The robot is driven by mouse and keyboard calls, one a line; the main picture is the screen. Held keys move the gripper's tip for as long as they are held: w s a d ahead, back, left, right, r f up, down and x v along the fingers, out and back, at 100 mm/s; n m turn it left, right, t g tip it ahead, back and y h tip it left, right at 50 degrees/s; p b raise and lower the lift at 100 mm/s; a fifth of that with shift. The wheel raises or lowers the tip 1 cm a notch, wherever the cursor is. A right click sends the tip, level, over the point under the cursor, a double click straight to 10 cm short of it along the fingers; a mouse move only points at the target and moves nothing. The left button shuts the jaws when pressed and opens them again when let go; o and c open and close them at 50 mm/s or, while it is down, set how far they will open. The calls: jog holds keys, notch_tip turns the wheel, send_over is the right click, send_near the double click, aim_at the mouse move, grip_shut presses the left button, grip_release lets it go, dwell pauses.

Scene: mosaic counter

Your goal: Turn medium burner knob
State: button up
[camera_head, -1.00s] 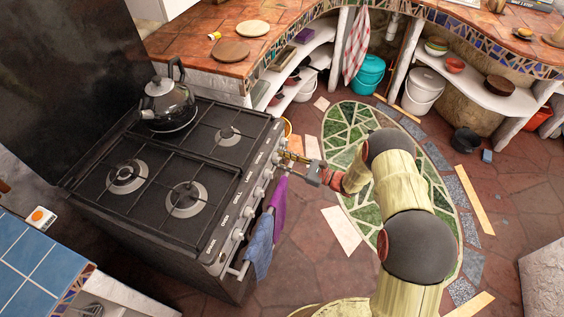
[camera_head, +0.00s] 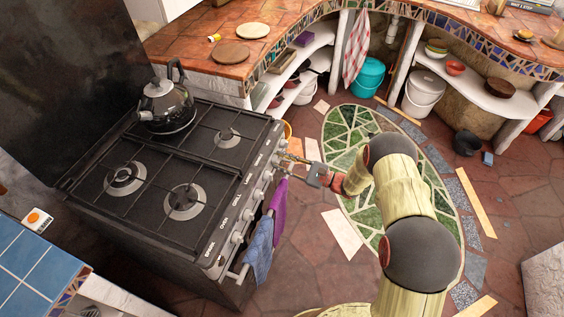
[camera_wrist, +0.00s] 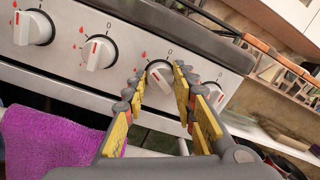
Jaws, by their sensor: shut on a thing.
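The stove (camera_head: 150,180) stands at the left in the head view, with a row of knobs along its front panel. My gripper (camera_head: 288,157) is at the far-right part of that panel. In the wrist view my gripper (camera_wrist: 158,88) has its yellow-padded fingers on both sides of a white knob (camera_wrist: 160,75) with a red mark, and is shut on it. The head view is too small to tell which label belongs to this knob. Other knobs (camera_wrist: 98,52) show to its left, and one knob (camera_wrist: 215,97) shows partly behind the right finger.
A purple towel (camera_wrist: 60,140) and a blue towel (camera_head: 259,247) hang on the oven rail below the panel. A black kettle (camera_head: 166,107) stands on the back-right burner. A curved tiled counter (camera_head: 200,62) lies behind. The floor in front is open.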

jog(key=o, duration=1.2)
jog(key=shift+c, duration=0.2)
jog(key=v, duration=1.2)
jog(key=shift+c, duration=1)
grip_shut()
